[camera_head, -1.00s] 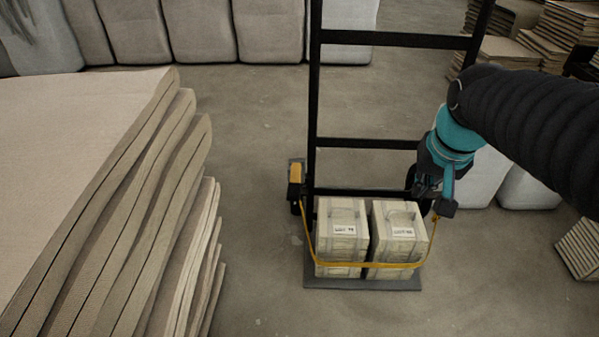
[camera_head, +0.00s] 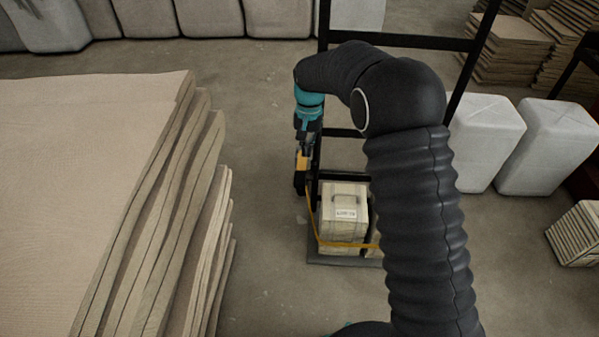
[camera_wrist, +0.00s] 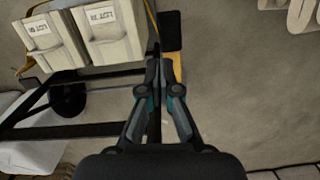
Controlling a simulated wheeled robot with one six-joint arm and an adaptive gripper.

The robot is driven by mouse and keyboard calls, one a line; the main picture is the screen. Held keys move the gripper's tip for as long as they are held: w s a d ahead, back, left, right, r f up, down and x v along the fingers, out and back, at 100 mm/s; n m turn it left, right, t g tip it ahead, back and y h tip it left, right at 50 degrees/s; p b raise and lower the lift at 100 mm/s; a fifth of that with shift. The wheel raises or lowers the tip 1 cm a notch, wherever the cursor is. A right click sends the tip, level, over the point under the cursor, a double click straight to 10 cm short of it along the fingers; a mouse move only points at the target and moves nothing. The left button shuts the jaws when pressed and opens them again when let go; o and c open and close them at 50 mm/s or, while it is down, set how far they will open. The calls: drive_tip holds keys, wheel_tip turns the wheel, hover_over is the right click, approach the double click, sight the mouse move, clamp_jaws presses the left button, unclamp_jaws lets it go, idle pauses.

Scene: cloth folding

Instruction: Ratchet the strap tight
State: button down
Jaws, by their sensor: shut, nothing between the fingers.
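A yellow strap (camera_head: 345,244) runs around the front of the cream boxes (camera_head: 344,215) on a black hand truck (camera_head: 350,142). In the wrist view both boxes (camera_wrist: 82,35) show at the upper left. A yellow and black ratchet (camera_head: 302,168) sits at the truck's left upright, where the strap begins. It is partly hidden behind my fingers in the wrist view (camera_wrist: 177,66). My gripper (camera_head: 304,146) is shut and empty, pointing down just above the ratchet. I cannot tell whether it touches the ratchet. My arm hides the right box and the strap's right end in the head view.
Stacked folded cloth-like sheets (camera_head: 110,170) fill the left foreground. White sacks (camera_head: 545,145) stand right of the truck, with more wrapped blocks (camera_head: 206,18) along the back. Brown stacks (camera_head: 500,50) stand at the far right. Bare floor (camera_head: 265,110) lies left of the truck.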

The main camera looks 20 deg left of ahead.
sight(300, 177)
drive_tip(key=shift+a+f, duration=0.85)
drive_tip(key=shift+s+f+b, duration=0.15)
drive_tip(key=shift+s+f, duration=0.05)
drive_tip(key=shift+f, duration=1.55)
drive_tip(key=shift+s+f+b, duration=0.15)
drive_tip(key=shift+s+f, duration=0.05)
drive_tip(key=shift+f, duration=1.5)
drive_tip(key=shift+f, duration=0.1)
